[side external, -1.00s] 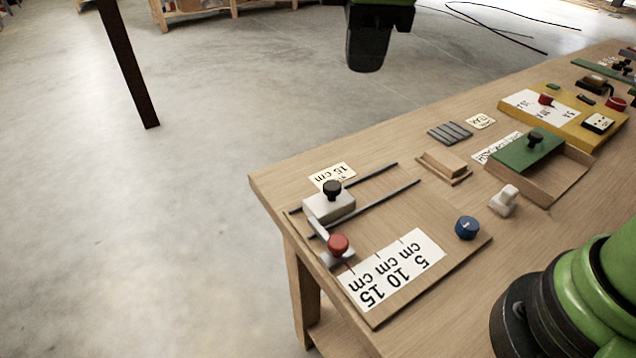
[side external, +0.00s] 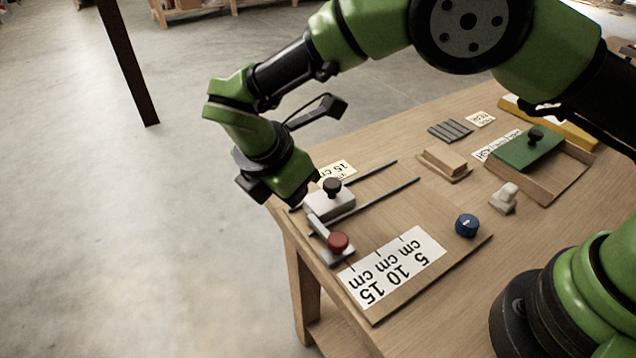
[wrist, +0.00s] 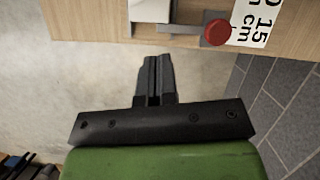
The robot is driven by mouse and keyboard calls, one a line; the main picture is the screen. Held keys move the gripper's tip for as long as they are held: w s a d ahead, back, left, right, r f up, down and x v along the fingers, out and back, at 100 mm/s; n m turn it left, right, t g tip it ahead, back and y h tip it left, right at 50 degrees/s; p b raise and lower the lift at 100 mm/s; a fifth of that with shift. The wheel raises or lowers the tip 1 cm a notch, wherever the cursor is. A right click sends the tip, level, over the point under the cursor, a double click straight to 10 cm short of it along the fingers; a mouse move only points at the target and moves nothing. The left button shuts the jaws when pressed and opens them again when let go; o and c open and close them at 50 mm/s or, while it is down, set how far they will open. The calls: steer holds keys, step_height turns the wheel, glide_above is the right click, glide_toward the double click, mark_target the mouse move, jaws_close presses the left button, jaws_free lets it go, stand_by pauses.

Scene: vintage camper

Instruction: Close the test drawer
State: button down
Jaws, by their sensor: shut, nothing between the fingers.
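No part is marked as the test drawer. My gripper (wrist: 152,62) is shut and empty, just outside the table's edge, apart from the block. In the side view its fingertips are hidden.
A green-lidded wooden tray (side external: 558,180), a small wooden block (side external: 446,160), a blue dial (side external: 467,226) and a white switch (side external: 504,197) stand to the right. Open floor (side external: 130,230) lies left of the table.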

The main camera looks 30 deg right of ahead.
mark_target(328, 201)
steer(key=x, duration=0.3)
steer(key=shift+d+f, duration=0.1)
steer(key=shift+d, duration=0.2)
steer(key=shift+w+d, duration=0.15)
steer(key=shift+d, duration=0.45)
steer(key=shift+w+d, duration=0.15)
steer(key=shift+d, duration=0.4)
steer(key=shift+w+d, duration=0.1)
steer(key=shift+d, duration=0.4)
steer(key=shift+d, duration=0.1)
steer(key=d, duration=1.5)
steer(key=shift+d, duration=0.35)
steer(key=shift+a, duration=0.15)
